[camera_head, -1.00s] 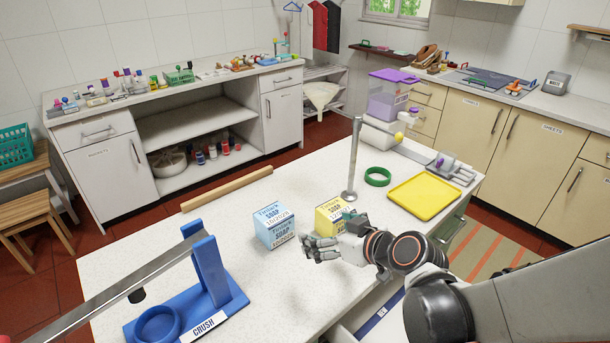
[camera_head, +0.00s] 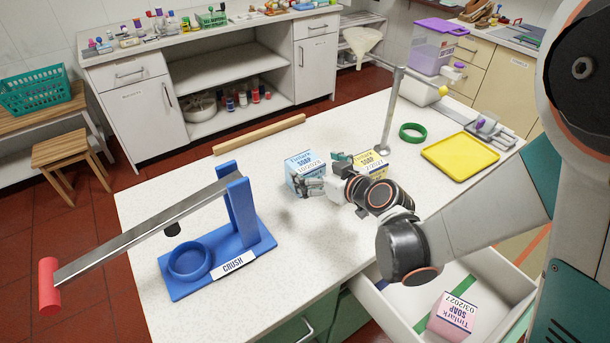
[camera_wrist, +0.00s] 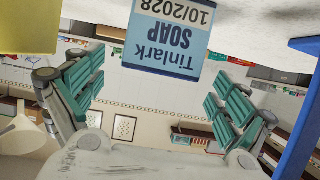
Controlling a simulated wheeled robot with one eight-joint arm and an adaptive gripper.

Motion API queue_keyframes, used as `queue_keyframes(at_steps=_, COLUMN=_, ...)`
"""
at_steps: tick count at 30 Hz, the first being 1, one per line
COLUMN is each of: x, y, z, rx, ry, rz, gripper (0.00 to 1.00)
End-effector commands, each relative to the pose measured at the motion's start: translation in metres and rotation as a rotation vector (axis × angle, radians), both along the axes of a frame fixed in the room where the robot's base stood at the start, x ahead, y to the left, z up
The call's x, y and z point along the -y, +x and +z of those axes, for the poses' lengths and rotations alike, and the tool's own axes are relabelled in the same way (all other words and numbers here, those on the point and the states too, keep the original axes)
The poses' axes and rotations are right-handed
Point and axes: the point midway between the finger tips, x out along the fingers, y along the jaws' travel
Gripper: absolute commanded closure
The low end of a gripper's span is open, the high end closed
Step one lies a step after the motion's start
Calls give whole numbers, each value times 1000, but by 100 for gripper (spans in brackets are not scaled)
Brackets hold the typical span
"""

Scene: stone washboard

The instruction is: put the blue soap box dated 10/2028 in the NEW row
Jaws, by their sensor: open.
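An open white drawer (camera_head: 395,317) with a green divider is at the lower right. No NEW label is readable.
A yellow soap box (camera_head: 372,158) stands close behind my gripper, near a metal post (camera_head: 392,110). A pink soap box (camera_head: 452,316) dated 03/2027 is in the drawer. A blue crush press (camera_head: 222,245) stands front left. A yellow tray (camera_head: 460,155) and green ring (camera_head: 412,132) lie right.

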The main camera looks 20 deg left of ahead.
Motion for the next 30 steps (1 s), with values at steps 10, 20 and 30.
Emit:
queue_keyframes(at_steps=10, x=-24, y=18, z=-12, rx=0, ry=0, rz=1, gripper=6)
queue_keyframes(at_steps=20, x=-38, y=32, z=-18, rx=0, ry=0, rz=-1, gripper=6)
queue_keyframes(at_steps=30, x=-38, y=32, z=-18, rx=0, ry=0, rz=-1, gripper=64)
